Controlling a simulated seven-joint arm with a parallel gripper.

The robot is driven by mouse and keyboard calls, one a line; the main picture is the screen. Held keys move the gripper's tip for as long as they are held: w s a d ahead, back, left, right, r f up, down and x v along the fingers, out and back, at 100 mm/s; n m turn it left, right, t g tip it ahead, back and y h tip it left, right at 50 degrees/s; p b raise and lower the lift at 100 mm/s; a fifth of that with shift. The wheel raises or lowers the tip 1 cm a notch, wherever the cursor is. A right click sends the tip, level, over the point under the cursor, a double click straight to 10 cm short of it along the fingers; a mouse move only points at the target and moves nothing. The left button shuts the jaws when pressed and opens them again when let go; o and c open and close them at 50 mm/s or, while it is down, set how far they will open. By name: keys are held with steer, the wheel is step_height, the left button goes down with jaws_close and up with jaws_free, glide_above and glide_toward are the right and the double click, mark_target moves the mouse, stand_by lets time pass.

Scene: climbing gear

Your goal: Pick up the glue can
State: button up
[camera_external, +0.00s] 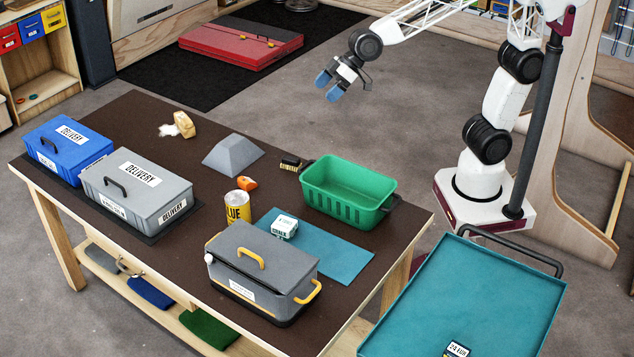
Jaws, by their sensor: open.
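The glue can (237,208) is a yellow cylinder with dark "GLUE" lettering and a pale top. It stands upright on the brown table (125,125), just behind the grey toolbox, which hides part of its lower side. My gripper (328,88) has blue fingertips and is open and empty. It hangs in the air beyond the table's far edge, well above and apart from the can.
A grey toolbox (262,285) with yellow handles stands in front of the can. An orange item (247,183) lies behind it. A white box (285,227) rests on a teal mat (340,252). A green basket (345,190), grey wedge (232,157) and delivery boxes (130,190) stand around.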

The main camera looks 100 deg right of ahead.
steer(key=w+a+f+t, duration=0.2)
steer(key=w+a, duration=0.1)
steer(key=w, duration=0.8)
steer(key=w+a+f+t, duration=0.2)
steer(key=w+a, duration=0.2)
steer(key=w, duration=0.7)
glide_toward(239, 197)
steer(key=x, duration=0.3)
steer(key=shift+a+f+t+h, duration=0.1)
steer(key=shift+a+t+h, duration=0.1)
steer(key=shift+t+h, duration=0.15)
steer(key=shift+x, duration=1.25)
steer(key=shift+w+f, duration=0.1)
steer(key=shift+w, duration=0.05)
steer(key=shift+x, duration=2.4)
steer(key=shift+c, duration=0.2)
